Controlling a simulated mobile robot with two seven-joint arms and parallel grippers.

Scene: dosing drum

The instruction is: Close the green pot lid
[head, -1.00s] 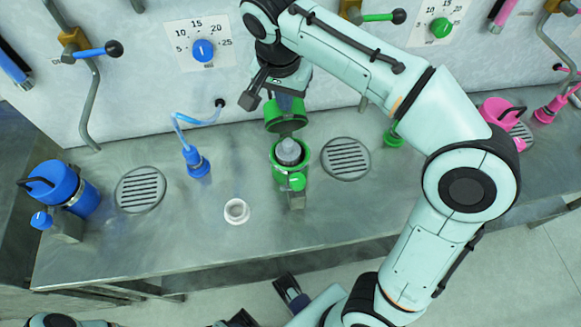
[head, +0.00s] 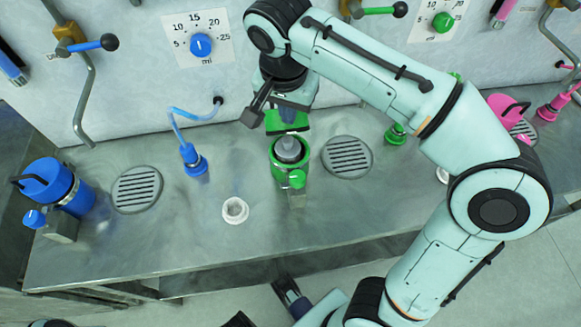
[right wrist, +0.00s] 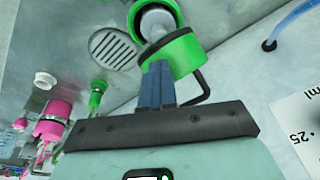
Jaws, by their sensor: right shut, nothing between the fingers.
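The green pot (head: 277,160) stands on the steel counter with a grey stopper-like piece (head: 288,148) in its mouth. Its green lid (head: 287,123) is open, tilted up at the pot's back edge. My right gripper (head: 288,112) is shut and empty, right behind the lid. In the right wrist view the shut blue fingers (right wrist: 157,85) reach to the lid (right wrist: 172,55); I cannot tell if they touch. A black bar handle (right wrist: 205,88) shows beside the lid there, and the pot (right wrist: 172,8) is partly hidden behind the lid.
A round drain grate (head: 347,157) lies right of the pot, another (head: 137,190) at the left. A white cup (head: 235,210) stands front left. A blue nozzle (head: 193,160) and a closed blue pot (head: 55,185) are further left. The wall with dials and levers rises behind.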

